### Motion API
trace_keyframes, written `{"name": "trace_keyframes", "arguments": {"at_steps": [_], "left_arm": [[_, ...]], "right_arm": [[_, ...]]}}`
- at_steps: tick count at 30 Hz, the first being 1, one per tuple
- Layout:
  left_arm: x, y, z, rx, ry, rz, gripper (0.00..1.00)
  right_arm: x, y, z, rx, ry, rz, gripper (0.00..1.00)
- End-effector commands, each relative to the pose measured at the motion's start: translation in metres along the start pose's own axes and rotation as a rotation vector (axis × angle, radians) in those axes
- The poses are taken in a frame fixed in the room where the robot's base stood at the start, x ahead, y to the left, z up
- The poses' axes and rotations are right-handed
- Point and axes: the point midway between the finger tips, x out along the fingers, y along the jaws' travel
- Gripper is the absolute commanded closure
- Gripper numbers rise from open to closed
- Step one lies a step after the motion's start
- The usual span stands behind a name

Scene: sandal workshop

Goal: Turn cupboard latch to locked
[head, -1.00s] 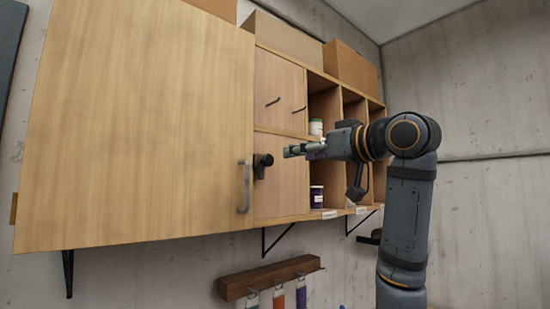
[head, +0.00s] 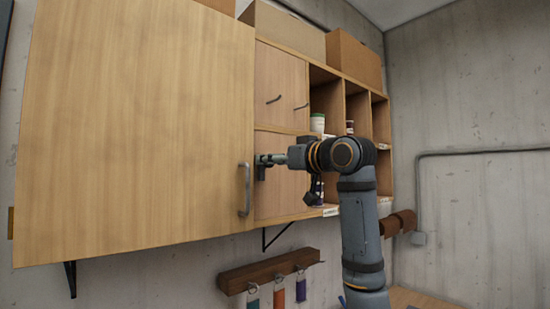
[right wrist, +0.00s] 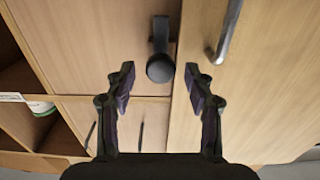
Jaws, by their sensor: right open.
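The dark cupboard latch (head: 260,173) sits on the wood beside the right edge of the large cupboard door (head: 140,120). In the right wrist view its round black knob (right wrist: 160,68) faces me, with a dark piece running from it toward the top of the picture. My right gripper (head: 268,159) is at the latch and partly hides it. In the right wrist view the right gripper (right wrist: 159,76) is open, one finger on each side of the knob, with gaps visible on both sides. My left gripper is not in view.
A metal door handle (head: 244,190) stands close left of the latch; it also shows in the right wrist view (right wrist: 228,35). Open shelves with jars (head: 317,123) are to the right. Boxes (head: 355,62) stand on top. A wooden rack (head: 268,271) hangs below.

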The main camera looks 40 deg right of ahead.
Motion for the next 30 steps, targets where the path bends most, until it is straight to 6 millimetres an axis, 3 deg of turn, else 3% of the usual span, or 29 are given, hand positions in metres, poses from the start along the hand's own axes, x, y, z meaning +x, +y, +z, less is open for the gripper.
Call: {"name": "trace_keyframes", "arguments": {"at_steps": [3, 15, 23, 30], "left_arm": [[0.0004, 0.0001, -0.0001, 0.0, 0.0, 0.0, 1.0], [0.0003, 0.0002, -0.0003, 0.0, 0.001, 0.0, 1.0], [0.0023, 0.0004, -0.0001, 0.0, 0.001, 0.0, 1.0], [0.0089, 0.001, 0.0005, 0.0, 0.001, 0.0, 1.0]], "right_arm": [[-0.0002, 0.0, 0.0003, 0.0, 0.0, 0.0, 0.49], [-0.0004, 0.0, 0.0003, 0.001, -0.001, 0.0, 1.0], [-0.0003, 0.0, 0.0009, 0.036, -0.001, -0.001, 1.0], [-0.0005, 0.0005, 0.0018, 0.175, -0.001, -0.001, 1.0]]}}
